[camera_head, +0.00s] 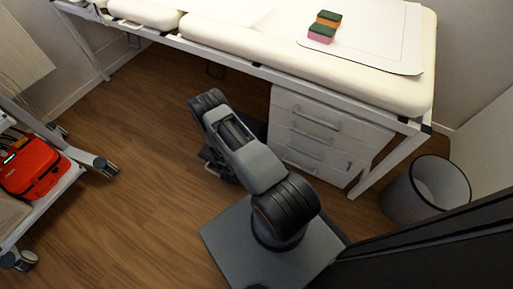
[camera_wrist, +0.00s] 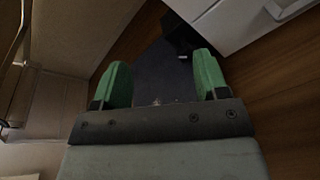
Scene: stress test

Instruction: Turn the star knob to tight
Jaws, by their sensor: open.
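I cannot make out a star knob in either view. My gripper (camera_wrist: 162,78) shows in the wrist view with its two green fingers spread wide apart. Nothing is held between the fingers. A dark grey surface lies behind the gap between them. In the head view my arm stands folded in front of the couch, and my gripper is mostly hidden by the arm.
A padded couch (camera_head: 230,38) spans the back, with sponges (camera_head: 325,27) on it. A white drawer unit (camera_head: 318,148) stands beneath, and a bin (camera_head: 400,197) at right. A trolley with a red device (camera_head: 30,168) is at left. Wooden floor (camera_head: 140,170) between is clear.

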